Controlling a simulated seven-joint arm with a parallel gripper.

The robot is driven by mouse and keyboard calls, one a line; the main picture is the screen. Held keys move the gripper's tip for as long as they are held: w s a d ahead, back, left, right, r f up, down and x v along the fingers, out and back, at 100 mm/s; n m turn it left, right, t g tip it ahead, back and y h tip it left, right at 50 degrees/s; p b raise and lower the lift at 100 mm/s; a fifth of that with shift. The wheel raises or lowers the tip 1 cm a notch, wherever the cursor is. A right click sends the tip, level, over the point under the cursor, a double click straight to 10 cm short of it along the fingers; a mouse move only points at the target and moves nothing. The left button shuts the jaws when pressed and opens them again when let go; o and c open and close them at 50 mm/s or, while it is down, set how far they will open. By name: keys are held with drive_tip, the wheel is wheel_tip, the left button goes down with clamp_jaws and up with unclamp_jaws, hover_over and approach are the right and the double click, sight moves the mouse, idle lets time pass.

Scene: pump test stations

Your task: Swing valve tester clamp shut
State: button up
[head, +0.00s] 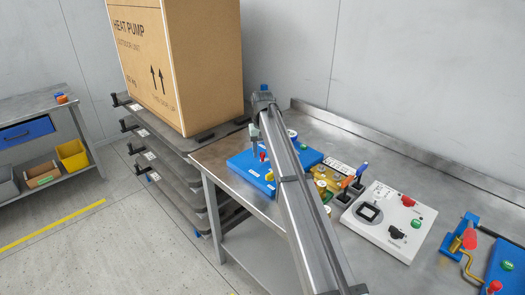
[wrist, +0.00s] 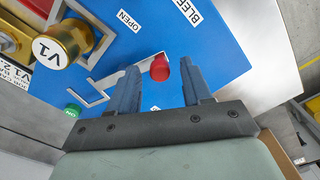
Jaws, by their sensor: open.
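In the wrist view my gripper (wrist: 160,72) is open over a blue panel (wrist: 225,45). A red knob (wrist: 160,68) shows between its two fingertips, at the end of a pale bent slot or bar. I cannot tell whether the fingers touch it. A brass fitting marked V1 (wrist: 57,47) stands at the left. In the head view this blue station (head: 246,165) is partly hidden behind my arm, and its red knob (head: 262,156) shows beside the arm. A red-handled brass lever (head: 469,239) stands at a second blue station on the right. Which part is the tester clamp is unclear.
Labels "OPEN" and part of "BLEE" lie on the blue panel, with a green button (wrist: 72,110). On the bench, a white control panel (head: 375,235) and brass valves (head: 325,177) stand right of my arm. A large cardboard box (head: 180,65) is behind left.

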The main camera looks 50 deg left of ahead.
drive_tip(key=shift+c, duration=0.4)
clamp_jaws()
